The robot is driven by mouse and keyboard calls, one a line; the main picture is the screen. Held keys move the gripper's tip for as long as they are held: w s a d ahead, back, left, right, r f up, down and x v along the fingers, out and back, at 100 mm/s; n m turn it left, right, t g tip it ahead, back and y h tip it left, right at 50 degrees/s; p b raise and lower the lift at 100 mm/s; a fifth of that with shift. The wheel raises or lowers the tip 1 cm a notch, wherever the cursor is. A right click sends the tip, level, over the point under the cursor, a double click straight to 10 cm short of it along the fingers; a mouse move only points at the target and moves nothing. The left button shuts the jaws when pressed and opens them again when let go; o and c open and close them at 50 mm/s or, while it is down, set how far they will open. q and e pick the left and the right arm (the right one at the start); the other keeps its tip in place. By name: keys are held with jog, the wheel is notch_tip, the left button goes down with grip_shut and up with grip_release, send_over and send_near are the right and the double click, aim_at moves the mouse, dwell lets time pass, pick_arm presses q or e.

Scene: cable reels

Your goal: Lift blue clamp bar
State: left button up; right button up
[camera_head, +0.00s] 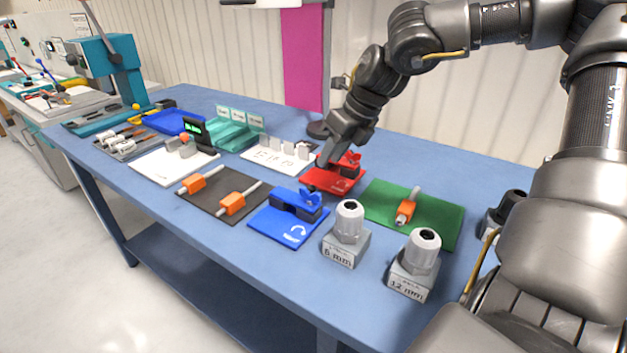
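The blue clamp, a blue base plate (280,226) with a dark clamp bar (296,209) and a blue wing knob (312,197), lies at the front middle of the table. Nothing of mine touches it. My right gripper (324,162) points down at the left side of the red clamp plate (340,184), behind the blue clamp. Its fingertips are small and dark, and I cannot tell whether they are apart or whether they touch the red clamp. My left gripper is not in view.
A green mat (436,222) with an orange connector lies at right.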

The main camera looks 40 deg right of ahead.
aim_at(315, 188)
jog(key=x, duration=0.8)
jog(key=shift+a+f, duration=0.1)
jog(key=shift+f, duration=0.15)
jog(key=shift+w+f, duration=0.15)
jog(key=shift+f, duration=0.05)
jog(key=shift+a+f, duration=0.1)
jog(key=shift+f, duration=0.05)
grip_shut()
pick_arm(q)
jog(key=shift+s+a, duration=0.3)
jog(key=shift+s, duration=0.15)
